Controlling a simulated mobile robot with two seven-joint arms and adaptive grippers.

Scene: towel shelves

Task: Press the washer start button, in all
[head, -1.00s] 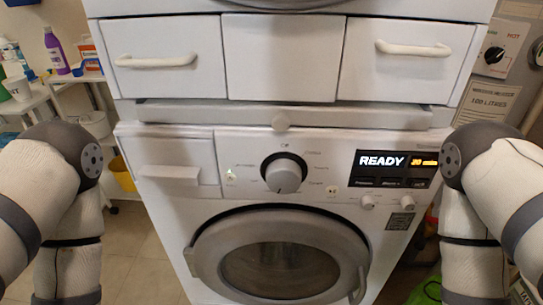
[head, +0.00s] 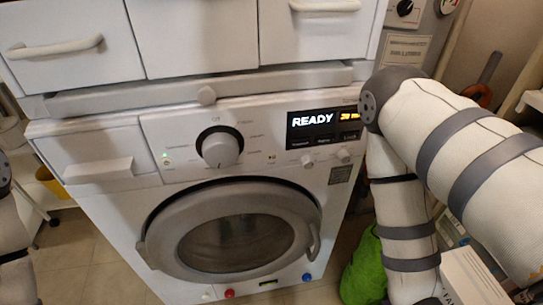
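The white washer (head: 95,165) stands in front of me with its round door (head: 235,235) shut. Its panel has a dial (head: 219,148) in the middle and a dark display (head: 312,127) reading "READY". I cannot tell which is the start button. My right arm bends at the right, its elbow overlapping the display's right edge; only a sliver of my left arm shows. Both grippers are out of view.
White drawers (head: 190,40) with pale handles are above the washer. A green bag (head: 364,268) and a box (head: 470,280) are on the floor at the right. A yellow bucket (head: 52,181) is at the left. Red (head: 229,293) and blue (head: 308,277) knobs are low on the washer.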

